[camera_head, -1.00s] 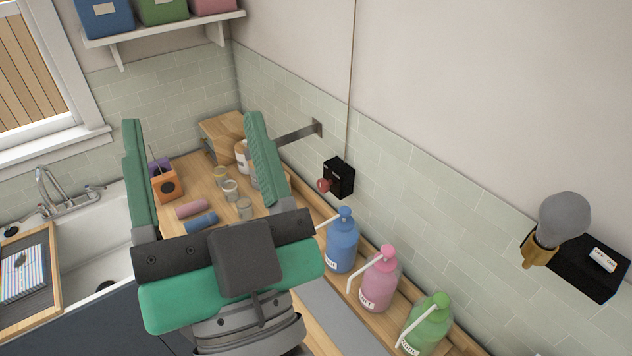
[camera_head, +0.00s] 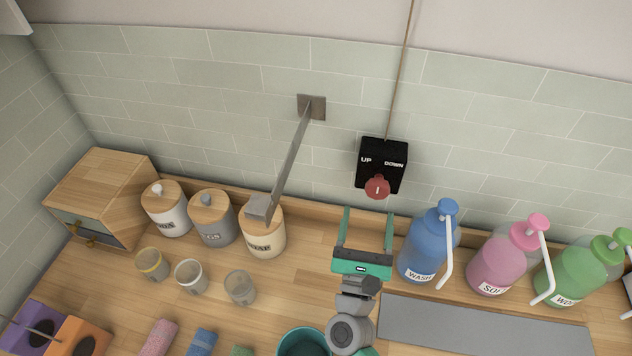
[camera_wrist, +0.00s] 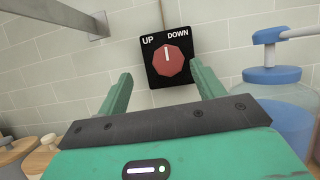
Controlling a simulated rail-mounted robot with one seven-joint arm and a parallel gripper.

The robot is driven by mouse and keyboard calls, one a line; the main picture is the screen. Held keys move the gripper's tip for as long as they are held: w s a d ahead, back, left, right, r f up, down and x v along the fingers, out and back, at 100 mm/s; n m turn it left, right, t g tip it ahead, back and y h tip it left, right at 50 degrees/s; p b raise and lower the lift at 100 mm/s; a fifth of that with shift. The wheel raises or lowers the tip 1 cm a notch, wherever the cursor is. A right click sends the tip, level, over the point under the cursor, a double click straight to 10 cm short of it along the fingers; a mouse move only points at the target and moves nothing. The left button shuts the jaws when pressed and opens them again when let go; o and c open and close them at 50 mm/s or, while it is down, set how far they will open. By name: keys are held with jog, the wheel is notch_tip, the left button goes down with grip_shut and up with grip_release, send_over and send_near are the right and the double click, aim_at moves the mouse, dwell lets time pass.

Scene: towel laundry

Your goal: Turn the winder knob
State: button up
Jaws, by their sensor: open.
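The winder knob (camera_head: 377,187) is a red knob with a pale pointer line, on a black box (camera_head: 383,158) fixed to the tiled wall. The box is marked UP on the left and DOWN on the right. In the wrist view the knob (camera_wrist: 168,60) faces me, its line pointing about straight up between the two words. My gripper (camera_head: 368,212) is open and empty, a little below and in front of the knob. In the wrist view its green fingers (camera_wrist: 160,84) stand wide on either side, apart from the knob.
A blue pump bottle (camera_head: 428,245) stands close right of my gripper, with pink (camera_head: 503,262) and green (camera_head: 583,275) bottles beyond. A metal bar (camera_head: 291,158) juts from the wall at left, above lidded canisters (camera_head: 212,220). A cord (camera_head: 402,70) runs up from the box.

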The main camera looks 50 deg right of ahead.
aim_at(378, 194)
jog(key=shift+m+g, duration=0.3)
jog(key=shift+m, duration=0.1)
jog(key=x, duration=0.4)
jog(key=s+x, duration=0.1)
jog(key=x, duration=0.1)
jog(key=shift+w+d+f+p, duration=0.1)
jog(key=shift+d+f+p, duration=0.25)
jog(key=shift+d, duration=0.2)
jog(key=shift+w+d+r, duration=0.25)
jog(key=shift+w+d, duration=0.05)
jog(key=shift+d, duration=0.2)
jog(key=shift+c, duration=0.5)
jog(key=c, duration=0.9)
jog(key=shift+n, duration=0.4)
